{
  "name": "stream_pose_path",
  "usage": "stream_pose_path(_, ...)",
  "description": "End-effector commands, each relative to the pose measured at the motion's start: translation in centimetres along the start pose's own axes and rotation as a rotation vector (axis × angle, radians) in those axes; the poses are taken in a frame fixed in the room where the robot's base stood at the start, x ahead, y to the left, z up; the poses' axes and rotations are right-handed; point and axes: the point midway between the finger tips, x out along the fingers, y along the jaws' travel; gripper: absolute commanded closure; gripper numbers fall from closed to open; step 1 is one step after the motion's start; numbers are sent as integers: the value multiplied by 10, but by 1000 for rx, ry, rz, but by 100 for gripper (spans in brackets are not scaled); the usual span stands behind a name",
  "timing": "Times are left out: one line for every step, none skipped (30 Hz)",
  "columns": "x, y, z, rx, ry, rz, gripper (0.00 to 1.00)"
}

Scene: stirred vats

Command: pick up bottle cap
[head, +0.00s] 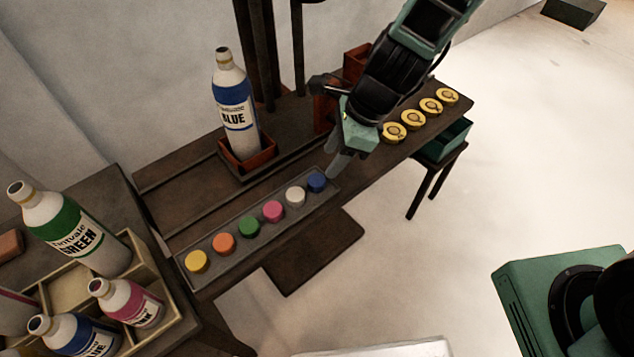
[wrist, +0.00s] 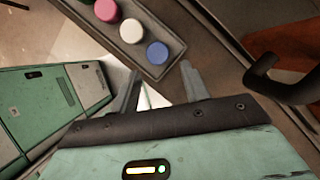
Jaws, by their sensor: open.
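Several bottle caps sit in a row in a grey tray (head: 183,262) on the dark wooden table: yellow (head: 197,261), orange (head: 223,243), green (head: 249,226), pink (head: 272,211), white (head: 295,196) and blue (head: 317,181). My gripper (head: 338,165) is close to the blue cap at the tray's right end. In the wrist view my gripper (wrist: 160,88) is open and empty, with its two fingers apart. The blue cap (wrist: 157,52) lies just beyond the fingertips, with the white cap (wrist: 131,31) and pink cap (wrist: 107,11) further along the tray.
An uncapped-looking BLUE bottle (head: 236,105) stands in a reddish holder (head: 247,164) behind the tray. Several yellow discs (head: 395,133) line the table's right end. A crate (head: 172,303) with GREEN (head: 75,235), pink (head: 128,302) and blue (head: 78,335) bottles is at left.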

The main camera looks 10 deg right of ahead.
Motion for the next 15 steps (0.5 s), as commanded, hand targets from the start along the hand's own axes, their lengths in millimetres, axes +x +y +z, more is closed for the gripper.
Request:
stream_pose_path(8, 0, 0, 1, -1, 2, 54)
stream_pose_path(10, 0, 0, 0, -1, 1, 54)
stream_pose_path(12, 0, 0, -1, 0, 0, 54)
stream_pose_path(14, 0, 0, -1, 0, 0, 54)
stream_pose_path(15, 0, 0, -1, 0, 0, 54)
stream_pose_path(17, 0, 0, -1, 0, 1, 54)
stream_pose_path(20, 1, 0, -1, 0, 2, 54)
stream_pose_path(23, 1, 0, 0, 0, 2, 54)
stream_pose_path(28, 2, 0, 1, 0, 2, 54)
stream_pose_path(33, 2, 0, 2, 0, 4, 54)
stream_pose_path(38, 3, 0, 1, 0, 4, 54)
stream_pose_path(45, 4, 0, 0, 0, 4, 54)
stream_pose_path(49, 4, 1, 1, 0, 4, 54)
stream_pose_path(53, 4, 1, 1, 0, 2, 54)
stream_pose_path(58, 4, 1, 1, -1, 3, 54)
